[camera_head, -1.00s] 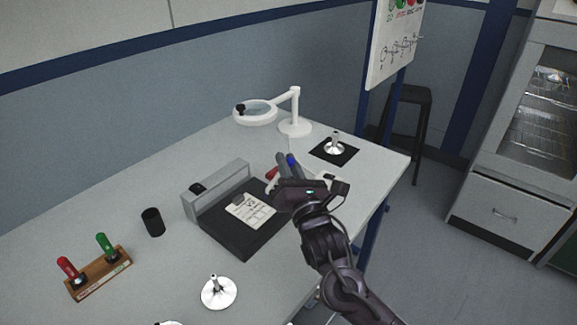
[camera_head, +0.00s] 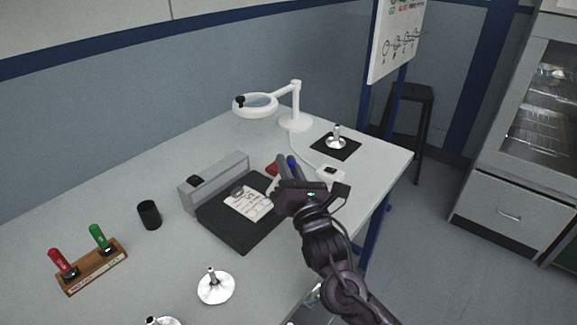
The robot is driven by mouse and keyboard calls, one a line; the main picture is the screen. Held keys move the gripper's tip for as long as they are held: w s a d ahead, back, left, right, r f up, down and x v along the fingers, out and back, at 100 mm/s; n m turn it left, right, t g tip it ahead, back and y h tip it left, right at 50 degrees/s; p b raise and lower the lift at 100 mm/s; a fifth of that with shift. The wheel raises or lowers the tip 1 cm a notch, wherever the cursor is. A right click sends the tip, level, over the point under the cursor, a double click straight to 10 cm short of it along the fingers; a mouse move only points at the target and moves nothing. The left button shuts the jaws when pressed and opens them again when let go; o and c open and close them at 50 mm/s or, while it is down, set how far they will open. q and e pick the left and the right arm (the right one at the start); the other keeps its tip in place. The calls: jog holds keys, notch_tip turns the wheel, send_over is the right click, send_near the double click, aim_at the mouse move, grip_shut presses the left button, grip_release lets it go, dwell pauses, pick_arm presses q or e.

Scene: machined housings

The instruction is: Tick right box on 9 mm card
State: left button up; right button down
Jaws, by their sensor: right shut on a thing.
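The white card (camera_head: 246,204) lies on a black board (camera_head: 237,238) on the bench and carries dark printed marks too small to read. A small grey piece (camera_head: 237,190) sits at its upper left edge. My right gripper (camera_head: 284,172) is just right of the card, shut on a slim thing with a blue end (camera_head: 292,162), which looks like a pen. The gripper hides most of that thing and part of the card's right side. I cannot tell whether its tip touches the card. My left gripper is out of view.
A grey block (camera_head: 225,180) stands behind the board. A red object (camera_head: 272,169) lies behind the gripper. A black cup (camera_head: 149,215), a wooden rack with red and green handled tools (camera_head: 96,268), a metal part (camera_head: 216,288) and a magnifier lamp (camera_head: 295,122) stand around.

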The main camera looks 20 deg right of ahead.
jog(key=shift+f, duration=0.55)
dwell(0.4)
dwell(0.5)
notch_tip(320, 180, up, 7)
jog(key=p, duration=0.7)
jog(key=shift+r, duration=0.1)
dwell(0.6)
